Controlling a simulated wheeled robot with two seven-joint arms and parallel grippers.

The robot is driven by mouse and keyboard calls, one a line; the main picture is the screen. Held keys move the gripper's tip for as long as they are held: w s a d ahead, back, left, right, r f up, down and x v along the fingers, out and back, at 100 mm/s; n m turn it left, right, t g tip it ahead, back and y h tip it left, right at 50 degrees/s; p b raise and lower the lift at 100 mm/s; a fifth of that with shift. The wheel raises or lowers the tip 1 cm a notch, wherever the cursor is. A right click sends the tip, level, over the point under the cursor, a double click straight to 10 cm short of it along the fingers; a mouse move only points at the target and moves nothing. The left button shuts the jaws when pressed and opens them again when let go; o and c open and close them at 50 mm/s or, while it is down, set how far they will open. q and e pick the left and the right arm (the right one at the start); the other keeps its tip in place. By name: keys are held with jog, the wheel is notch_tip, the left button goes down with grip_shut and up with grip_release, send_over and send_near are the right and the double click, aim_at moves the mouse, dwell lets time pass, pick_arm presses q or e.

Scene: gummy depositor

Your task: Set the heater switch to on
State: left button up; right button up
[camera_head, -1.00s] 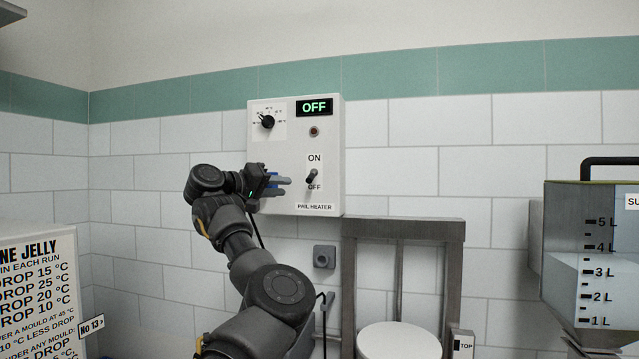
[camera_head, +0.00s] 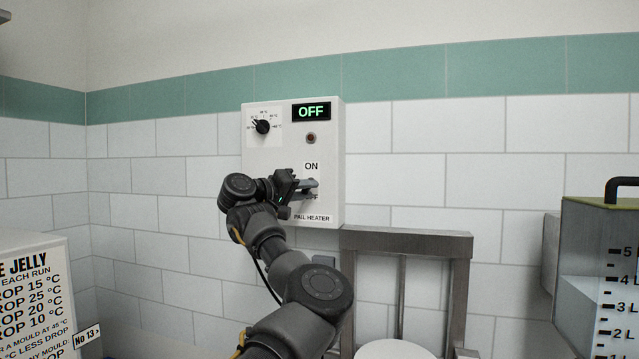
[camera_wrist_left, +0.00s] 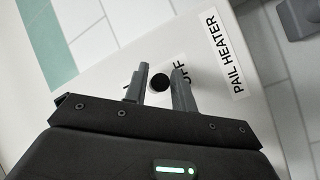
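The white pail heater box (camera_head: 270,170) hangs on the tiled wall, with ON and OFF labels, and its display (camera_head: 311,112) reads OFF in green. My left gripper (camera_head: 310,189) is in front of the box at the switch, below the ON label, partly covering the OFF label. In the left wrist view, the round black end of the heater switch lever (camera_wrist_left: 160,82) sits between the two grey fingers of my left gripper (camera_wrist_left: 161,88). The fingers are apart, with a narrow gap on either side of the lever. In the head view the gripper largely hides the lever. My right gripper is not in view.
A black dial (camera_head: 262,127) and a dark indicator lamp (camera_head: 311,138) are above the switch. A metal frame (camera_head: 405,240) with a white round pail (camera_head: 395,349) stands below right. A graduated tank (camera_head: 600,280) is at far right and a recipe sign (camera_head: 35,300) at left.

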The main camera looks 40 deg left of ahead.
pick_arm(q)
jog(key=shift+w, duration=0.15)
jog(key=shift+d, duration=0.1)
grip_shut()
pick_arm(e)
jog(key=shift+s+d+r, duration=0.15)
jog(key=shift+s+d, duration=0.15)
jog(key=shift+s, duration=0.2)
